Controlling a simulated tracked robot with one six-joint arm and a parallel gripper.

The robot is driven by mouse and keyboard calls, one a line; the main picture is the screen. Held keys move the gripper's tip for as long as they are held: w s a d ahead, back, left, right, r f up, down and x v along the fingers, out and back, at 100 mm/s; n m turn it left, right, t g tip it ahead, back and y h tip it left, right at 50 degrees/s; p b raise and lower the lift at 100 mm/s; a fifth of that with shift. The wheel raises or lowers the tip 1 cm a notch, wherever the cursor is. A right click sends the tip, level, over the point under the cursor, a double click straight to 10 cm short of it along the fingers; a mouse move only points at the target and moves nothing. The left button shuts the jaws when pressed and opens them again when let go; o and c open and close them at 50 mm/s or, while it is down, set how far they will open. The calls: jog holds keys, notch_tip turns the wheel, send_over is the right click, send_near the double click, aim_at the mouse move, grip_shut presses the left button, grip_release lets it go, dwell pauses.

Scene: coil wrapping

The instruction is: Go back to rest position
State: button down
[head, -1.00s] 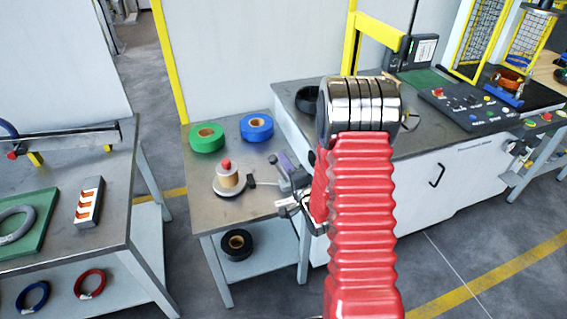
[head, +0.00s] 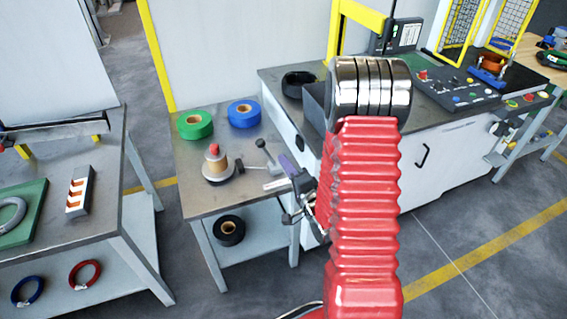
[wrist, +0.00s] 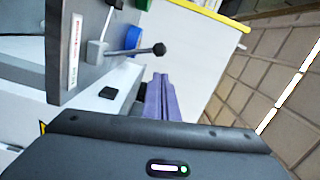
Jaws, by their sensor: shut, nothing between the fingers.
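My gripper (head: 288,163) hangs at the right side of the small steel table, beside my red ribbed arm in the head view. In the wrist view its purple fingers (wrist: 160,92) lie together, with nothing seen between them. A black-knobbed lever (head: 262,144) stands on the table close to the fingers; it also shows in the wrist view (wrist: 157,48), apart from them. A tape dispenser with a red top (head: 215,166) stands to the left of the lever. My arm hides part of the bench behind.
A green roll (head: 195,125) and a blue roll (head: 244,113) lie on the table. A black roll (head: 229,230) lies on its lower shelf. A white bench (head: 430,170) with a control panel (head: 459,88) stands right. A table with an orange-slotted block (head: 79,190) stands left.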

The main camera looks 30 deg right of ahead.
dwell(0.3)
jog(key=s+d+f+n+g, duration=0.1)
jog(key=s+f+n+g, duration=0.15)
jog(key=f, duration=0.35)
jog(key=s+d+f+n+g, duration=0.1)
jog(key=f+n+g, duration=0.1)
jog(key=f+g, duration=0.3)
jog(key=s+f+n+g+h, duration=0.1)
jog(key=s+f+n+g, duration=0.1)
jog(key=s+n+g, duration=0.3)
jog(key=s+a+r+n, duration=0.2)
jog(key=s+a+r, duration=0.3)
jog(key=r, duration=0.5)
jog(key=s+a+r+n+y, duration=0.1)
jog(key=s+a+r+n, duration=0.1)
jog(key=s+a+r, duration=0.4)
jog(key=s+a+r+n, duration=0.3)
jog(key=s+a+r, duration=0.3)
jog(key=r, duration=0.9)
jog(key=shift+s+a+y, duration=0.15)
jog(key=shift+a+y, duration=0.15)
jog(key=shift+a, duration=0.7)
